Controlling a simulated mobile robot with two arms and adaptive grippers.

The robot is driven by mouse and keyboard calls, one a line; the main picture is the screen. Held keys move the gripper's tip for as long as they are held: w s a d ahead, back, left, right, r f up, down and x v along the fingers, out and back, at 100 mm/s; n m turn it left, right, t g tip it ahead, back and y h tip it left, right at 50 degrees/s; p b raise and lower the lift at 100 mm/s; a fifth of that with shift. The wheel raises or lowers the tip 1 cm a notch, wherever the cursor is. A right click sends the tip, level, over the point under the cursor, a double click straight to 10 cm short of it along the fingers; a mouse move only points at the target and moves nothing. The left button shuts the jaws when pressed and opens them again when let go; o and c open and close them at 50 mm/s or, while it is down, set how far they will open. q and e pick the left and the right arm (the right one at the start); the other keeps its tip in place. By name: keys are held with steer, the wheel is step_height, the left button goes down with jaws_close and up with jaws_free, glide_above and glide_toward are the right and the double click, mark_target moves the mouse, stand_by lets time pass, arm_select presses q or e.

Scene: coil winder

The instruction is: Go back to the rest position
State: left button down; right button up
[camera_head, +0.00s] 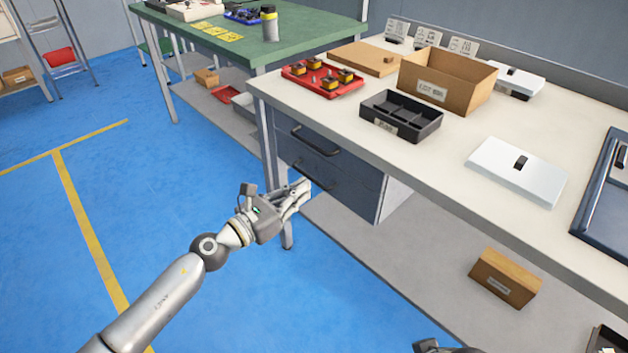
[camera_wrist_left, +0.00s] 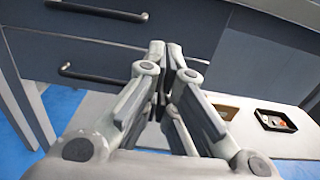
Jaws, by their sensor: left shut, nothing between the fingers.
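My left gripper (camera_head: 300,192) is shut and empty in the head view. It hangs in front of the dark drawers (camera_head: 330,170) under the white workbench, below the level of the bench top. In the left wrist view the closed fingers (camera_wrist_left: 172,60) point toward the drawer fronts, with the drawer handles (camera_wrist_left: 95,76) to the left. I cannot tell from these views whether the fingertips are clear of the drawer front. My right gripper is not clearly in view; only a small dark part shows at the bottom edge of the head view.
The white bench top (camera_head: 450,135) holds a red tray (camera_head: 322,93), a black divided tray (camera_head: 385,130), a cardboard box (camera_head: 480,88) and a white lidded case (camera_head: 500,180). A lower shelf carries a brown box (camera_head: 504,278). A green table (camera_head: 310,35) stands behind. Blue floor (camera_head: 60,220) at left is clear.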

arm_select(q)
steer(key=shift+s+a+f, duration=0.1)
steer(key=shift+s+a, duration=0.2)
steer(key=shift+a, duration=0.1)
